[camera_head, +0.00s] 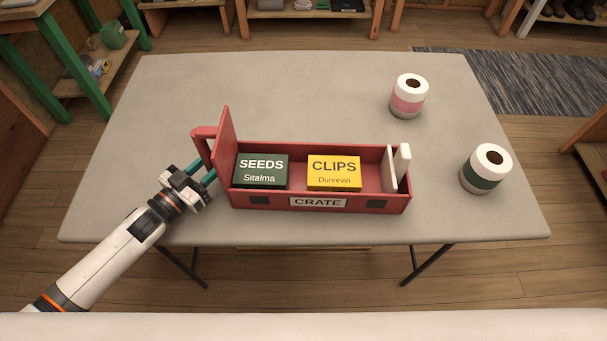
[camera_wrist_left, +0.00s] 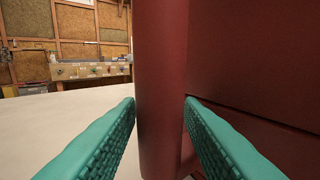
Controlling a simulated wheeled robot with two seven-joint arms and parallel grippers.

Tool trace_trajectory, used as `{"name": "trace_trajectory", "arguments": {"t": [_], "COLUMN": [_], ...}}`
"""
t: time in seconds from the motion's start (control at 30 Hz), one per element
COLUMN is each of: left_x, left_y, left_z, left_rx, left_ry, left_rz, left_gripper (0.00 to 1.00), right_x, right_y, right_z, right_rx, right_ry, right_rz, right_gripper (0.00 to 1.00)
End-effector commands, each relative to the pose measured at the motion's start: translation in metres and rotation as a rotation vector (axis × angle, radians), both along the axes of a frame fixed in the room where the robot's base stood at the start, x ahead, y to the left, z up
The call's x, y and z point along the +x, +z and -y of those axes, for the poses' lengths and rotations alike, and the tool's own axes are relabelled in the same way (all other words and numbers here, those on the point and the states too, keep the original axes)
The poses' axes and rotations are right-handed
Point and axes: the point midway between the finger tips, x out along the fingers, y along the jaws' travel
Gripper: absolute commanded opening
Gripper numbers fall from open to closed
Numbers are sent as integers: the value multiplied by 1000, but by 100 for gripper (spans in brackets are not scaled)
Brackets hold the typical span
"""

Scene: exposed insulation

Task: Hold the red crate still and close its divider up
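The red crate (camera_head: 375,204) stands on the table with a tall end panel and a loop handle (camera_head: 203,133) at its left end. Its white divider (camera_head: 391,168) stands upright near the right end, with a thicker white upright piece (camera_head: 403,166) beside it. Inside, a green SEEDS box (camera_head: 260,179) sits at the left and a yellow CLIPS box (camera_head: 334,182) in the middle, with bare floor between CLIPS and the divider. My left gripper (camera_head: 207,172) is at the handle; in the left wrist view its teal fingers (camera_wrist_left: 160,102) flank the red handle bar closely on both sides. My right gripper is out of view.
A white-and-pink roll-shaped container (camera_head: 407,104) stands at the table's back right, and a white-and-green one (camera_head: 482,176) at the right. The table (camera_head: 300,85) is clear behind the crate and between crate and containers.

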Motion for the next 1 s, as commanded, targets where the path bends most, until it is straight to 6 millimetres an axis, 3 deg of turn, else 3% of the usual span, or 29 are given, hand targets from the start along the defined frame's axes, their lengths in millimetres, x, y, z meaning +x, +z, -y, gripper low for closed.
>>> {"name": "trace_trajectory", "arguments": {"t": [0.03, 0.2, 1.0], "left_x": [0, 0, 0], "left_y": [0, 0, -4], "left_z": [0, 0, 0], "left_rx": [0, 0, -3], "left_ry": [0, 0, 0], "left_rz": [0, 0, 1], "left_gripper": [25, 0, 0], "right_x": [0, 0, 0], "right_y": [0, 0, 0], "right_z": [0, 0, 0], "right_rx": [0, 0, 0], "right_ry": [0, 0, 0], "right_rz": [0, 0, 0], "right_gripper": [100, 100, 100]}}
